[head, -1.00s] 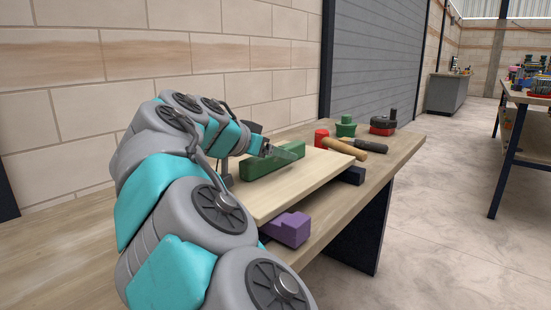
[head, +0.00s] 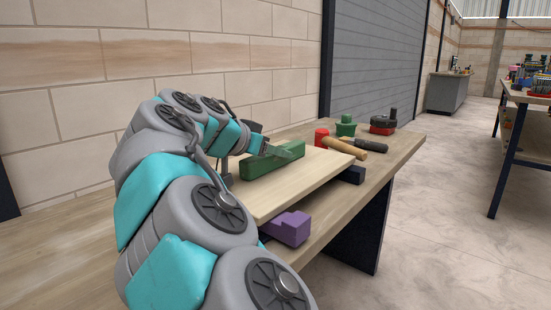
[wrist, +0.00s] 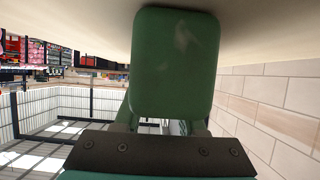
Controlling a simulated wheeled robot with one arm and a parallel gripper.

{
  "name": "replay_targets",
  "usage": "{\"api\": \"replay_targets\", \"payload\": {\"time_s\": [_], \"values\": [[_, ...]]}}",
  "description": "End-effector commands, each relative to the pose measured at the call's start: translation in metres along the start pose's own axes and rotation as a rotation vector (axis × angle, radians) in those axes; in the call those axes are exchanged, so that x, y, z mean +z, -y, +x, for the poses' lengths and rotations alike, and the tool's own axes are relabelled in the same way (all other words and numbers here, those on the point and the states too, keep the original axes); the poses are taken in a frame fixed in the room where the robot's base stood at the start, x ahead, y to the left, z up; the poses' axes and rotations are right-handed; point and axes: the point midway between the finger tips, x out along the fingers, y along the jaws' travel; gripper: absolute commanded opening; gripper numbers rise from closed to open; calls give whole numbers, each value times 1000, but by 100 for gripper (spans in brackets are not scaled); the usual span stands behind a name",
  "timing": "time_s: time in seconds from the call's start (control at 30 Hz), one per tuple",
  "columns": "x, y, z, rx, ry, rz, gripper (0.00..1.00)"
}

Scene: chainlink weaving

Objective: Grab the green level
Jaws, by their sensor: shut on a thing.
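The green level (head: 272,162) is a long green bar lying on a light wooden board (head: 290,188) on the workbench. In the wrist view the green level (wrist: 175,62) fills the upper middle, close to the camera, with the gripper's dark base plate (wrist: 160,153) below it. My gripper (head: 285,151) is at the level in the head view and is shut on it. I cannot tell whether the level is clear of the board.
A purple block (head: 288,228) and a dark block (head: 351,174) sit under the board's edge. A hammer with a red head (head: 322,137), a green object (head: 346,126) and a red-and-black tool (head: 383,124) are at the bench's far right. A brick wall (head: 230,80) stands behind.

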Motion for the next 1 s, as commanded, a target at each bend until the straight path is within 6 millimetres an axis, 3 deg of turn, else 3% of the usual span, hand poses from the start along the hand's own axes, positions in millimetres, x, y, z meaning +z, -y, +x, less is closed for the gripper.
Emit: {"api": "replay_targets", "payload": {"time_s": [0.47, 1.0], "values": [[-8, 0, -3, 2, 1, -1, 0], [-80, 2, -38, -4, -1, 0, 0]]}}
